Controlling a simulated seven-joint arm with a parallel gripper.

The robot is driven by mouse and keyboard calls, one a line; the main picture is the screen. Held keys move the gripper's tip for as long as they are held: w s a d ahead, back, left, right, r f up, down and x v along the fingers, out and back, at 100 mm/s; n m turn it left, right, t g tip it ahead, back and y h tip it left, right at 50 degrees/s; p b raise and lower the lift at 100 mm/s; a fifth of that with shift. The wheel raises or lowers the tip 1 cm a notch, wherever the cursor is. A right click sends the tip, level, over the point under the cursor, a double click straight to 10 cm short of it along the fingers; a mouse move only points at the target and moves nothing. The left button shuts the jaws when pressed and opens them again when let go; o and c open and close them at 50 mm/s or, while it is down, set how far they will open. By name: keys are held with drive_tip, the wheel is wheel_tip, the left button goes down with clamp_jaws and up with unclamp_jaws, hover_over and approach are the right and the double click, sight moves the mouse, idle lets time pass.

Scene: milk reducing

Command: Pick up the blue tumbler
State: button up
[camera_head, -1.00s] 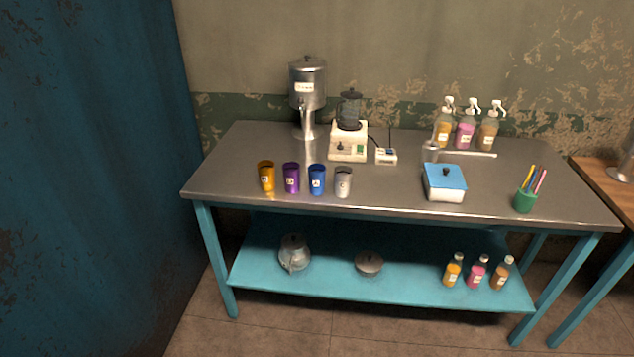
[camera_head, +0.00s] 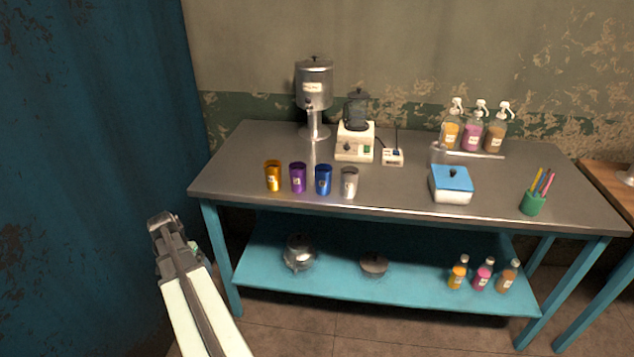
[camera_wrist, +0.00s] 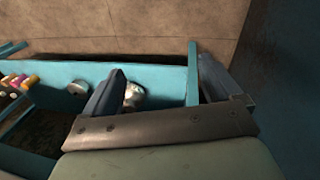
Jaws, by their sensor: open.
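The blue tumbler (camera_head: 323,181) stands upright near the front edge of the steel table in the head view. It is third from the left in a row of tumblers, between a purple one (camera_head: 298,178) and a silver one (camera_head: 349,183). My gripper (camera_head: 163,224) is to the left of the table, well apart from the tumblers. In the wrist view my gripper (camera_wrist: 165,85) shows two spread fingers with nothing held between them. The blue tumbler cannot be made out in the wrist view.
An orange tumbler (camera_head: 273,176) ends the row at left. A metal dispenser (camera_head: 313,88) and blender (camera_head: 355,140) stand behind. A blue-lidded box (camera_head: 451,186) is to the right. The lower shelf (camera_head: 330,272) holds pots and bottles. A blue wall (camera_head: 90,150) is close at left.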

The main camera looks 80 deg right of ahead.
drive_tip(key=s+d+r+m+h, duration=0.1)
drive_tip(key=s+d+r+m, duration=0.1)
drive_tip(key=s+d+r, duration=0.3)
drive_tip(key=s+d+r+m, duration=0.2)
drive_tip(key=d+r, duration=0.5)
wheel_tip(320, 180, up, 21)
drive_tip(key=m+g+h, duration=0.1)
drive_tip(key=m, duration=0.8)
hover_over(325, 174)
drive_tip(key=w, duration=0.6)
drive_tip(key=shift+s+r+x, duration=0.1)
drive_tip(key=shift+s+x, duration=0.25)
drive_tip(key=shift+x, duration=1.95)
drive_tip(key=shift+s+r+x, duration=0.1)
drive_tip(key=shift+s+x, duration=0.25)
drive_tip(key=shift+x, duration=2)
drive_tip(key=shift+s+r+x, duration=0.1)
drive_tip(key=shift+s+x, duration=0.2)
drive_tip(key=shift+x, duration=2)
drive_tip(key=c, duration=1.1)
